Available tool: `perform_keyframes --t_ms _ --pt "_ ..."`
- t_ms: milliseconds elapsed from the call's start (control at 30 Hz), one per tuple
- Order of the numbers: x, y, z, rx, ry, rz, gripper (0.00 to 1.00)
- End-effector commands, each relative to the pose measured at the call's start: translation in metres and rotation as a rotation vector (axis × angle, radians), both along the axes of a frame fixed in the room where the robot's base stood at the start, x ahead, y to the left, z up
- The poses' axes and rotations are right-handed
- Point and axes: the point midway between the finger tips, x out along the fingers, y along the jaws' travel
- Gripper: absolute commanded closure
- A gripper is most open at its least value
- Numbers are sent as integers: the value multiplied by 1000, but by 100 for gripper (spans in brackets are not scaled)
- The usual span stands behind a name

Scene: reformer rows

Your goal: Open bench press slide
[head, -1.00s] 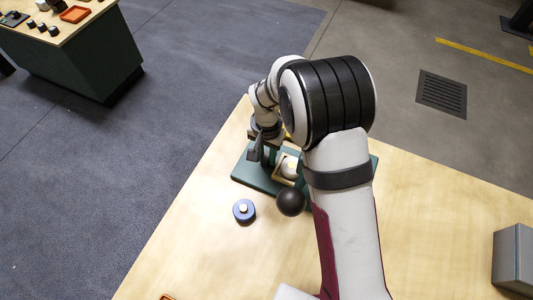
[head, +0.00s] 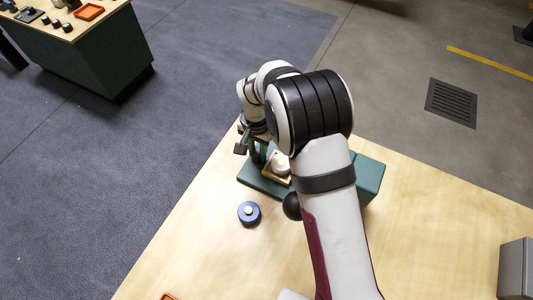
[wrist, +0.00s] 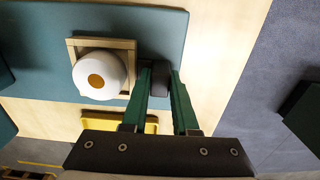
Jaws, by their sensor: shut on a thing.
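The bench press has a dark green base plate (head: 258,181) on the wooden table, partly hidden behind my arm in the head view. Its slide shows in the wrist view as a square wooden frame (wrist: 100,42) over the green plate, with a white round piece (wrist: 88,72) with an orange-brown centre seated in it. The white piece also shows in the head view (head: 281,168). In the head view a black ball knob (head: 291,206) is partly covered by my arm.
A grey box (head: 514,270) is at the right edge. A yellow tray-like part (wrist: 105,130) shows near my fingers in the wrist view. The front of the table is mostly clear.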

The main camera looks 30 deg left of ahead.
Motion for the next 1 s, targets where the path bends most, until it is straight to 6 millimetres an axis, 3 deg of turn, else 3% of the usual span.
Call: perform_keyframes --t_ms 100,133,200,567,767,1000 --pt "1 0 1 1 -3 1 100" --pt "1 0 1 1 -3 1 67" --pt "1 -1 1 1 -2 1 60" --pt "1 -1 9 1 -2 0 60" --pt "1 0 53 4 -5 0 60" --pt "1 0 122 4 -5 1 60"
